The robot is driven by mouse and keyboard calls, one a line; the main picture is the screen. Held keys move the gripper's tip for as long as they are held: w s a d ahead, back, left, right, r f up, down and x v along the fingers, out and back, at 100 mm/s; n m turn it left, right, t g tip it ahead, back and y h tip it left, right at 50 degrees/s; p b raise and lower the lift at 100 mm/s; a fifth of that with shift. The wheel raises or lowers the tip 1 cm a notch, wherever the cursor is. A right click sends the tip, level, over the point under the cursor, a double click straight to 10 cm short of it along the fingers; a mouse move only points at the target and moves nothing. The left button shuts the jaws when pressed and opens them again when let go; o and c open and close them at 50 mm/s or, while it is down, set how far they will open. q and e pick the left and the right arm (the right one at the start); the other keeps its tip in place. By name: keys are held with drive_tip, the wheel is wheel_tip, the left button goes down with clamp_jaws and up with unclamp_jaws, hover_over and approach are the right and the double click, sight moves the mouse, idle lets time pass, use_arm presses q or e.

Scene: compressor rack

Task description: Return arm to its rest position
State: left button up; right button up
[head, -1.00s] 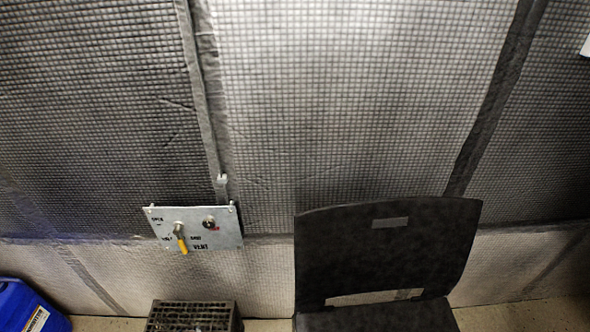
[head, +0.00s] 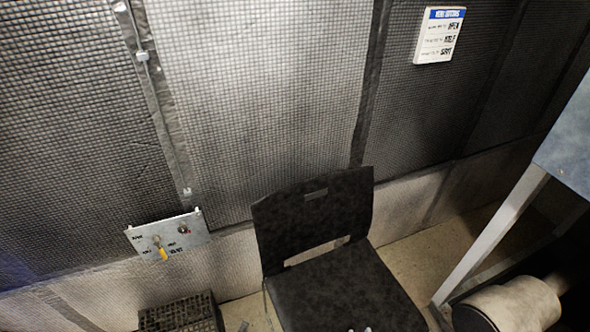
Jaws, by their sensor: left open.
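My right gripper is not in view.
A black chair (head: 312,225) stands by the padded wall. A white sign (head: 438,35) hangs upper right. A grey metal frame (head: 490,235) and a beige cylinder (head: 512,303) stand at right.

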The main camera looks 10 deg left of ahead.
use_arm(q)
drive_tip(key=s+d+f+m+g+p, duration=0.1)
drive_tip(key=s+m+g+p, duration=0.5)
drive_tip(key=s, duration=0.8)
drive_tip(key=s+d+f+m+g+y+p, duration=0.1)
drive_tip(key=s+f+m+g+p, duration=0.3)
drive_tip(key=s+m, duration=0.7)
drive_tip(key=s+d+g+p, duration=0.1)
drive_tip(key=s+g+p, duration=0.1)
drive_tip(key=s+g, duration=0.2)
drive_tip(key=shift+s+f+g, duration=0.15)
drive_tip(key=shift+f+g, duration=0.15)
drive_tip(key=shift+f, duration=0.05)
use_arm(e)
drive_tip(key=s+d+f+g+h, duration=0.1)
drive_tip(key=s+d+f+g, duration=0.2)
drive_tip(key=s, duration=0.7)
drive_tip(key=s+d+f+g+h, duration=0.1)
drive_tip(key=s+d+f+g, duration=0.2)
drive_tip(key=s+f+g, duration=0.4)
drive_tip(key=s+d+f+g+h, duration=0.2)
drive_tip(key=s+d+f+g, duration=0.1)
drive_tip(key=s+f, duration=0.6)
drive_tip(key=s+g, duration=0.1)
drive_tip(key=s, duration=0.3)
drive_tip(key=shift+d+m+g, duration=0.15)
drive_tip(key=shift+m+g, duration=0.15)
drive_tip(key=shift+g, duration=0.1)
